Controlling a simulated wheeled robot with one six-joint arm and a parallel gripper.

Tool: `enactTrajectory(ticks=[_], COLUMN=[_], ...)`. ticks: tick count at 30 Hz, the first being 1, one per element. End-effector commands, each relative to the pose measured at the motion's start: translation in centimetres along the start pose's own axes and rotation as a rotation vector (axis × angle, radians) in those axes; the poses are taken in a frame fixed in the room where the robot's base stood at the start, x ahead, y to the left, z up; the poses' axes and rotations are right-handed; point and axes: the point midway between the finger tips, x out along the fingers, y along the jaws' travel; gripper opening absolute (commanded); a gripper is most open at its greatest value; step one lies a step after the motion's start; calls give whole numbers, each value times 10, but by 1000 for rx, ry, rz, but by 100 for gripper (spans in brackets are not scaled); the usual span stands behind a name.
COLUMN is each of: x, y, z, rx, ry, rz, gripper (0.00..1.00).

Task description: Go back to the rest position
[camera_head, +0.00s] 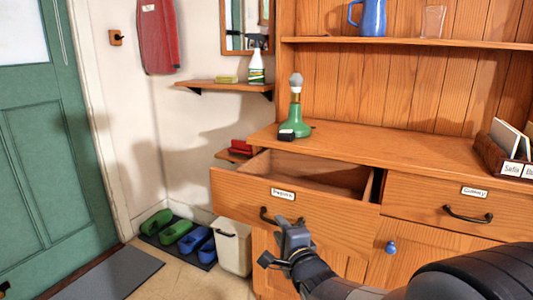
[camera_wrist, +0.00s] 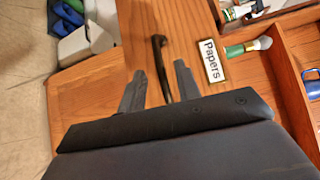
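My gripper (camera_head: 279,243) is in front of the open drawer labelled "Papers" (camera_head: 235,198), just below its black handle (camera_head: 268,216). In the wrist view my gripper (camera_wrist: 159,68) has its two fingers spread apart. The dark handle (camera_wrist: 160,55) shows between them, with a gap on each side. I cannot tell how deep the handle sits between the fingers. Nothing is held. The drawer stands pulled out, and the part of its inside that shows looks empty.
A green lamp-like object (camera_head: 295,122) stands on the dresser top. A white bin (camera_head: 233,248) and several shoes on a mat (camera_head: 205,262) are on the floor at left, near the green door (camera_head: 50,150).

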Motion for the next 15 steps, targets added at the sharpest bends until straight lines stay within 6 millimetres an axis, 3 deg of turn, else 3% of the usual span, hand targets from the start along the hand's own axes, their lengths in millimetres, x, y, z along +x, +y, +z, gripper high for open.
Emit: enactTrajectory(ticks=[7,15], x=[33,37], y=[1,0], z=[0,-1], rx=[-1,0], ry=[-1,0], rz=[-1,-1], gripper=[32,32])
